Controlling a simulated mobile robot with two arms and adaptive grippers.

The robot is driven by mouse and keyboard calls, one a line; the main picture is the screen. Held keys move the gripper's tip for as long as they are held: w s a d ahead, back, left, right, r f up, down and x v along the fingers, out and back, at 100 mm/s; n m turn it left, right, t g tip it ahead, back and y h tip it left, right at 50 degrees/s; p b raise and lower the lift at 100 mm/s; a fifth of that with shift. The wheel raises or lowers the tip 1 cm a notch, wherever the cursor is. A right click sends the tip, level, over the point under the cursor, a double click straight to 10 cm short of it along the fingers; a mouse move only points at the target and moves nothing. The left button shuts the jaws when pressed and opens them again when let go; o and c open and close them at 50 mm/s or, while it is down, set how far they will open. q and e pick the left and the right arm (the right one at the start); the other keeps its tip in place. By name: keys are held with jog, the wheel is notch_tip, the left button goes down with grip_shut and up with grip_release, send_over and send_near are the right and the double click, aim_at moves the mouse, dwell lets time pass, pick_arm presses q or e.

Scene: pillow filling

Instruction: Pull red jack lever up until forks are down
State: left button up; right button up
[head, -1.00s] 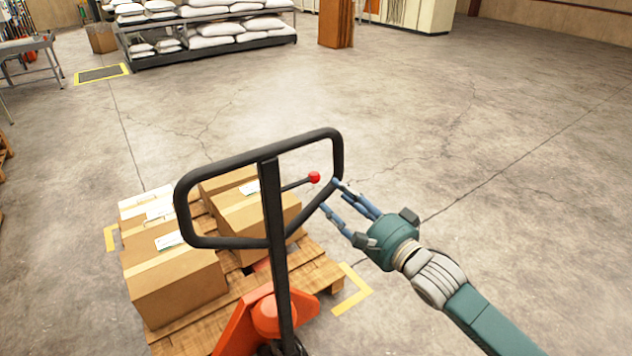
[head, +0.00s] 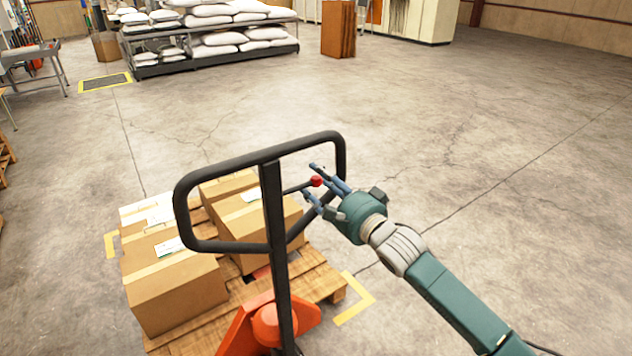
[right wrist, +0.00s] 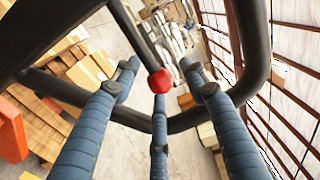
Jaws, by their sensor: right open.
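The red ball knob of the jack lever (head: 317,181) sits at the end of a thin dark rod inside the black loop handle (head: 257,160) of the orange pallet jack (head: 268,322). My right gripper (head: 312,181) is open at the knob, its blue fingers around it in the head view. In the right wrist view the red knob (right wrist: 160,81) shows between the spread fingers, near the tip of the middle one. I cannot tell whether any finger touches it. The forks are hidden under the loaded pallet. My left gripper is out of view.
Cardboard boxes (head: 175,285) stand on the wooden pallet (head: 325,279) behind the handle. Yellow floor marks (head: 357,300) lie at its corners. A shelf with white sacks (head: 215,65) stands far back. The floor to the right is clear.

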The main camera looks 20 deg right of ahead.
jog(key=shift+w+a, duration=0.15)
jog(key=shift+w, duration=0.35)
